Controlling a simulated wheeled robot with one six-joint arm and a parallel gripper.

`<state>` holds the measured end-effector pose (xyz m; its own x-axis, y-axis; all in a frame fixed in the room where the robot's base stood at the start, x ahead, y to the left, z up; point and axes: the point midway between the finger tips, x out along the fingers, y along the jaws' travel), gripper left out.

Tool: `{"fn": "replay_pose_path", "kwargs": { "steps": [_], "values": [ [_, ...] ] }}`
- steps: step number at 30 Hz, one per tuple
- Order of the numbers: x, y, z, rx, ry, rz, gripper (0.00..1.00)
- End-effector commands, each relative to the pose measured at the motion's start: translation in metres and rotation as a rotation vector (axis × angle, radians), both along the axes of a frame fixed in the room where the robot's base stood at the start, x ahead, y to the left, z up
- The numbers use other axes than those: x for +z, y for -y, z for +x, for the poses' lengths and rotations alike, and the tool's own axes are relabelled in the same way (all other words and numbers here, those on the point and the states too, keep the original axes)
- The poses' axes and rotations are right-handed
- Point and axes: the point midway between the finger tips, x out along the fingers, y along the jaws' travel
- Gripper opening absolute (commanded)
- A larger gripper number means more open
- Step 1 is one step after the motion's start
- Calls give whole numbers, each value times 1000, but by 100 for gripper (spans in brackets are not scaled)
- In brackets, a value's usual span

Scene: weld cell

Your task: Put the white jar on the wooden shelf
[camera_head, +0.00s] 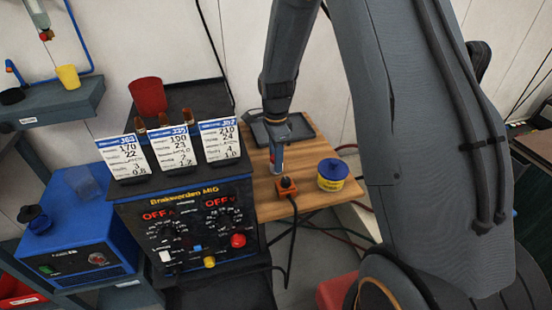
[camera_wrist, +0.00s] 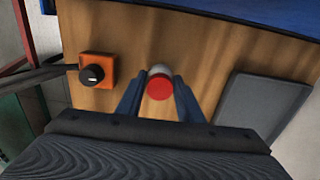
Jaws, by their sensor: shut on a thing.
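The white jar (camera_wrist: 158,72) shows in the wrist view as a small pale cylinder with a red round end toward the camera. My gripper (camera_wrist: 161,84) is shut on it, with one blue finger on each side. In the head view my gripper (camera_head: 276,160) points down over the wooden shelf (camera_head: 262,197), and the jar is mostly hidden there. The shelf also fills the wrist view (camera_wrist: 200,45). The jar is at or just above the shelf; I cannot tell whether it touches.
On the shelf are an orange box with a black knob (camera_head: 287,187), a yellow jar with a blue lid (camera_head: 332,176) and a dark tray (camera_head: 294,128). The welding machine (camera_head: 190,225) stands left of the shelf. Bare wood lies between these items.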

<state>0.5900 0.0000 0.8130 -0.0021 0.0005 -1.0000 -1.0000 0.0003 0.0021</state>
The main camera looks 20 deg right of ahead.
Motion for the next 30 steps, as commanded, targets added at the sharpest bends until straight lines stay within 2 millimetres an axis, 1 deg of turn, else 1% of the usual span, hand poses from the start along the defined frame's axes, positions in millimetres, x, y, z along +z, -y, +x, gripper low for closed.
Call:
{"fn": "replay_pose_path", "kwargs": {
  "steps": [1,4,13,17,20,30],
  "values": [
    [-2,0,0,0,-1,0,35],
    [-1,0,0,0,-1,0,52],
    [0,0,0,0,-1,0,52],
    [7,0,1,0,1,0,52],
    [20,0,1,0,3,0,52],
    [86,0,2,0,4,0,52]
  ]
}}
